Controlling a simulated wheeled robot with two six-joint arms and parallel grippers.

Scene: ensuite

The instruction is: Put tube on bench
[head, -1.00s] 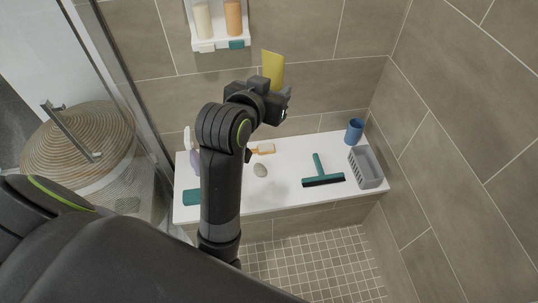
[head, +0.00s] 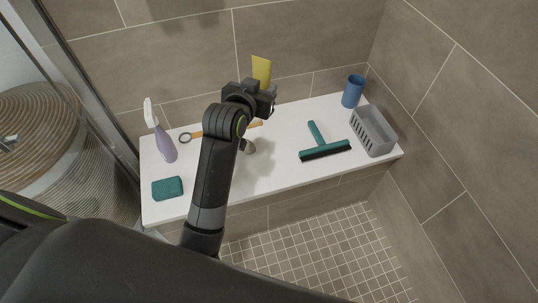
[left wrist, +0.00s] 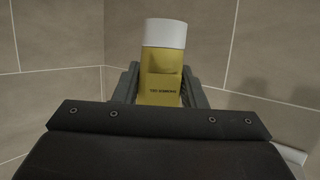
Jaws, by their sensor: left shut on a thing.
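The yellow tube (head: 262,69) is in my left gripper (head: 268,92), held above the back part of the white bench (head: 265,172). In the left wrist view the tube (left wrist: 160,88) stands between the two fingers (left wrist: 160,85), with its white cap at the top of the picture. My left gripper is shut on it. My left arm hides part of the bench and whatever lies directly behind the arm. My right gripper is not in view.
An orange-handled item lies behind my arm. The bench's front middle is clear.

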